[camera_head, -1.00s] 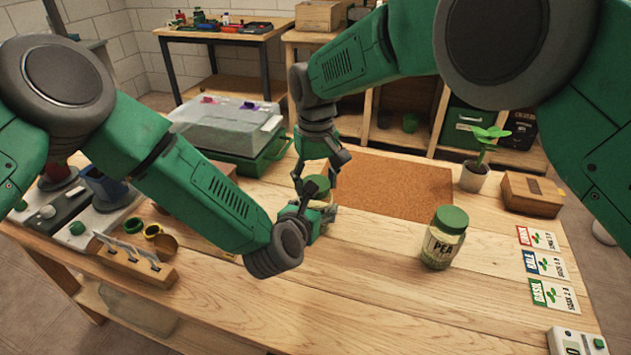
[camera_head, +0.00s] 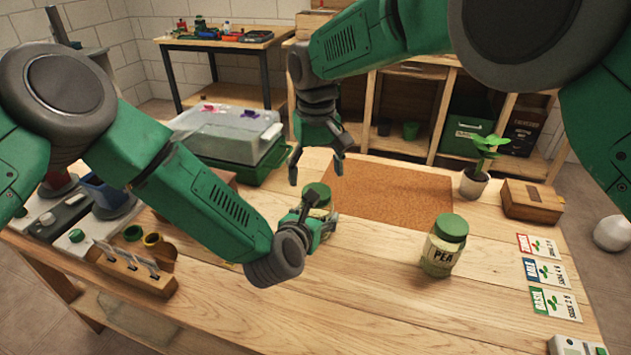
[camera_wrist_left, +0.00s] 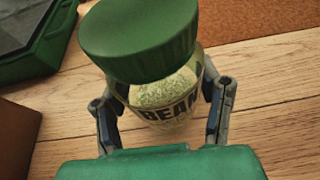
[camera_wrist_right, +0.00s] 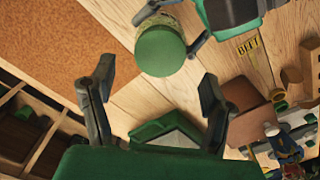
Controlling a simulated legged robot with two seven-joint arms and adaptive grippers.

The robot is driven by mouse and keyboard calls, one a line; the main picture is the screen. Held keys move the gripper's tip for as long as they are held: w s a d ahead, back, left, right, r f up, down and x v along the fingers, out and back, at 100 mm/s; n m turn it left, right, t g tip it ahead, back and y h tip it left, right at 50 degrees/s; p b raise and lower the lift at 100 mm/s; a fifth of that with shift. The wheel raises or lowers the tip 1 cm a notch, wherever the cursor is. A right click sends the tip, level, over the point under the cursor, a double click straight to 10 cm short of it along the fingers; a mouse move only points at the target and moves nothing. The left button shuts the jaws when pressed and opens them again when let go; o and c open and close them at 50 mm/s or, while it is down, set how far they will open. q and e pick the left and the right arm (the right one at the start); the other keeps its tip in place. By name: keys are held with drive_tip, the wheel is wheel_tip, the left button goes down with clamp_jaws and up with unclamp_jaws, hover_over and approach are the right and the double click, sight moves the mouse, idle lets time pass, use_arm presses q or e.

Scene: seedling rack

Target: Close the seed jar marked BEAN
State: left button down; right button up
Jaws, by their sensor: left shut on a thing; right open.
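My left gripper (camera_wrist_left: 165,108) is shut around the jar's body, and the jar stands on the bench in the head view, partly hidden by that gripper. My right gripper (camera_head: 318,175) is open and empty, above and beyond the lid (camera_head: 317,194). The right wrist view shows the lid (camera_wrist_right: 160,50) beyond the open fingers (camera_wrist_right: 155,100).
A PEA jar (camera_head: 444,248) with a green lid stands to the right. A cork mat (camera_head: 390,190) lies behind. A clear-lidded green box (camera_head: 225,135) is at the back left, a potted seedling (camera_head: 475,180) at the back right. Bench space in front of the jars is clear.

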drive_tip(key=shift+c, duration=0.3)
drive_tip(key=shift+s+a+n, duration=0.1)
drive_tip(key=shift+n, duration=0.2)
drive_tip(key=n, duration=0.3)
drive_tip(key=shift+s+a+r+n, duration=0.1)
drive_tip(key=shift+s+a+n, duration=0.15)
drive_tip(key=shift+s+n, duration=0.1)
drive_tip(key=shift+r+n+g, duration=0.25)
drive_tip(key=shift+n+g, duration=0.05)
drive_tip(key=shift+n, duration=0.75)
drive_tip(key=shift+r+n, duration=0.4)
drive_tip(key=shift+n, duration=0.8)
drive_tip(key=shift+w+r+n, duration=0.15)
drive_tip(key=shift+r+n, duration=0.4)
drive_tip(key=shift+n, duration=0.55)
drive_tip(key=shift+w+d+r+n, duration=0.1)
drive_tip(key=shift+d+n, duration=0.05)
drive_tip(key=shift+n, duration=0.65)
drive_tip(key=shift+w+d+r+n, duration=0.15)
drive_tip(key=shift+n, duration=0.45)
drive_tip(key=shift+w+d+r+n, duration=0.1)
drive_tip(key=shift+r+n, duration=0.05)
drive_tip(key=shift+n, duration=0.45)
